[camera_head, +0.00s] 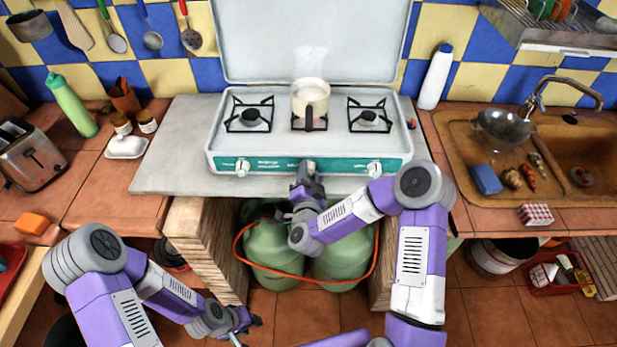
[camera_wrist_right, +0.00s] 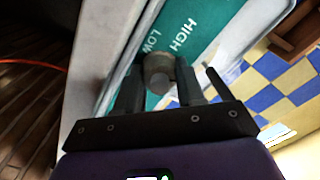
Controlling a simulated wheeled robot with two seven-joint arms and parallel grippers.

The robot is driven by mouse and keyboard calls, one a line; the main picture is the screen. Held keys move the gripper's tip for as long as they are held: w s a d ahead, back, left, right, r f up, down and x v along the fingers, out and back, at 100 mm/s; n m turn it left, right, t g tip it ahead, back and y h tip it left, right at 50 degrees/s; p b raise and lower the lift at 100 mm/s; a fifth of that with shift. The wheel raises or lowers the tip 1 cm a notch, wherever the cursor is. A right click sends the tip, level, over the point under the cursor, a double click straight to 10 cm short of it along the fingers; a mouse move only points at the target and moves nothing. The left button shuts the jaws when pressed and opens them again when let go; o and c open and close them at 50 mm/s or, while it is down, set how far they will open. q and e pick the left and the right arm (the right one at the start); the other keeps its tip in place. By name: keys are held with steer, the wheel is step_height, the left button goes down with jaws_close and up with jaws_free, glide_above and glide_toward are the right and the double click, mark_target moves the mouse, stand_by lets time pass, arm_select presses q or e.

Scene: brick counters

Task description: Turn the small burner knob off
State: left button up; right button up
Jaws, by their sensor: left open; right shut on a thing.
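The white camping stove (camera_head: 222,166) has a teal front panel with three knobs. The left knob (camera_head: 242,168) and right knob (camera_head: 375,169) are free. My right gripper (camera_head: 308,181) is at the middle knob (camera_head: 309,166), below the middle burner. In the right wrist view my right gripper (camera_wrist_right: 160,88) has its fingers on both sides of this grey round knob (camera_wrist_right: 158,70), shut on it, beside the words HIGH and LOW. My left gripper (camera_head: 255,321) is open and empty, low over the floor, away from the stove.
A cream pot (camera_head: 310,96) stands on the middle burner with faint steam above. Green gas bottles (camera_head: 270,255) with an orange hose stand under the stove slab. A toaster (camera_head: 30,155) is at left, a sink (camera_head: 465,140) at right.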

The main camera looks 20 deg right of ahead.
steer(key=m+b, duration=0.1)
steer(key=m, duration=0.1)
steer(key=shift+m+b, duration=0.3)
steer(key=shift+b, duration=0.05)
steer(key=shift+m+b, duration=0.95)
steer(key=shift+m, duration=0.55)
steer(key=shift+r, duration=0.1)
steer(key=o, duration=1)
steer(key=shift+o, duration=0.2)
steer(key=shift+f, duration=0.25)
